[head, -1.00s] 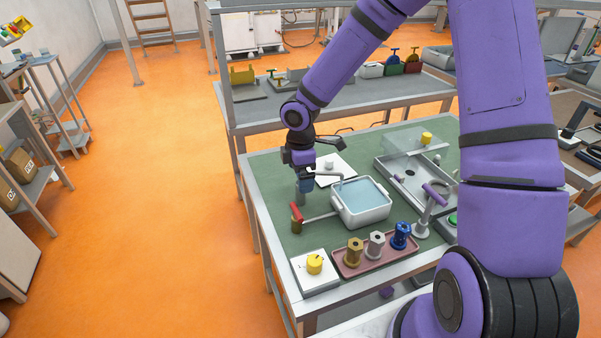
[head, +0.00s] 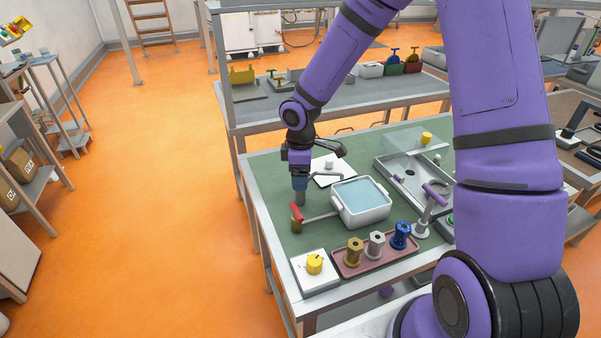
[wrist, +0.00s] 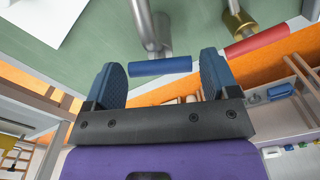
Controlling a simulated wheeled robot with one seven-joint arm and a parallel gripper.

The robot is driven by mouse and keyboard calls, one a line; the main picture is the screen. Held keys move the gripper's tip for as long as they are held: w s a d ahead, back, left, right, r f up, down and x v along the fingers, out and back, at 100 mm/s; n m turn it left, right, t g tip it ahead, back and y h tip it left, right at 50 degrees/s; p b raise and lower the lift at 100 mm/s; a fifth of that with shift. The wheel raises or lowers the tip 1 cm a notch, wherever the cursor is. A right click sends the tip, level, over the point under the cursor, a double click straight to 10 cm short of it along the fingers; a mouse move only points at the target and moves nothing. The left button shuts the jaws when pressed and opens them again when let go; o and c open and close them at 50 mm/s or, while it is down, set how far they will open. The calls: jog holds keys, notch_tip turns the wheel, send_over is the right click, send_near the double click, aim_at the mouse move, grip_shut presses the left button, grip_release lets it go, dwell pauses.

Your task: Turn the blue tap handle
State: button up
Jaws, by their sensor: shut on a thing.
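The blue tap handle (wrist: 160,67) is a short blue bar on the end of a grey metal tap (wrist: 152,25) in the wrist view. My gripper (wrist: 161,62) has its two blue-padded fingers at either end of the bar and is shut on it. In the head view my gripper (head: 300,184) points down over the tap at the left side of the green-topped bench (head: 262,170). The handle itself is hidden there by the fingers.
A red-handled brass tap (head: 296,214) stands just in front of my gripper. A white basin of water (head: 361,220) is to its right. A tray (head: 376,262) with gold, silver and blue parts and a yellow knob (head: 314,263) on a white base are nearer the front edge.

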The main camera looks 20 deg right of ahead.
jog(key=o, duration=0.8)
jog(key=shift+r, duration=0.1)
notch_tip(320, 180, up, 11)
jog(key=shift+f, duration=0.2)
